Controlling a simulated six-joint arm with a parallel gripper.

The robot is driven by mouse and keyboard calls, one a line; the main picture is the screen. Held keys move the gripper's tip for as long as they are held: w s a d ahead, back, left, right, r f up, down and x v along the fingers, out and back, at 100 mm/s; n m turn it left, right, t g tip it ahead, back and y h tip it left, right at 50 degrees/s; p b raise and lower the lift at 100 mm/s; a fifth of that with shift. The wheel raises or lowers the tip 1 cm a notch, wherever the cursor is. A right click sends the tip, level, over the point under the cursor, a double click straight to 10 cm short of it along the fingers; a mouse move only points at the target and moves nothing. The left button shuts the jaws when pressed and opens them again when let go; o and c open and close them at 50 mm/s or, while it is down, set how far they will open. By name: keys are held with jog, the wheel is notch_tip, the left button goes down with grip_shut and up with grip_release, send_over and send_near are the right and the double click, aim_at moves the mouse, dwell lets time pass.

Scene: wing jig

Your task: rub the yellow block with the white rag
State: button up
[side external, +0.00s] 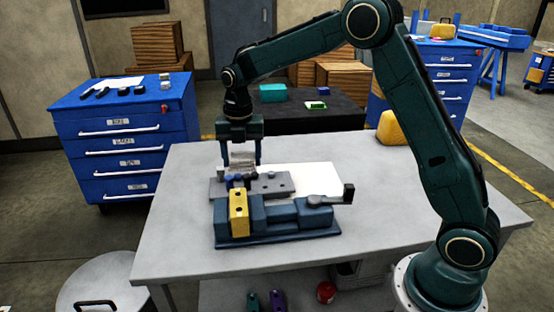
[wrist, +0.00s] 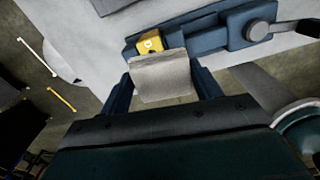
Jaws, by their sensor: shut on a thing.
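The yellow block (side external: 238,212) sits upright at the left end of the blue vise (side external: 285,218) on the grey table. My gripper (side external: 242,163) is above and behind the block, fingers pointing down. It is shut on the white rag (side external: 242,155), which hangs between the fingers. In the wrist view the rag (wrist: 161,77) looks pale grey and spans the space between the two fingers (wrist: 163,92). The yellow block (wrist: 150,43) shows just beyond the rag's edge, partly hidden by it. I cannot tell from the wrist view whether they touch; in the side view they look apart.
A grey plate with holes (side external: 270,184) and small dark blue pieces lies behind the vise. The vise handle (side external: 340,196) sticks out to the right. A white sheet (side external: 315,175) lies behind it. A yellow rounded object (side external: 391,128) stands at the table's back right. The table's front left is clear.

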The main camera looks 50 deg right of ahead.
aim_at(238, 196)
jog(key=shift+w+a+n, duration=0.1)
jog(key=shift+a+n, duration=0.6)
jog(key=shift+a, duration=0.6)
jog(key=shift+f, duration=4)
jog(key=shift+s+a+f, duration=0.1)
jog(key=shift+s+a, duration=1.2)
jog(key=shift+s, duration=0.15)
jog(key=shift+c, duration=0.4)
jog(key=shift+w+d, duration=1.4)
jog(key=shift+w, duration=0.1)
jog(key=shift+r, duration=4.1)
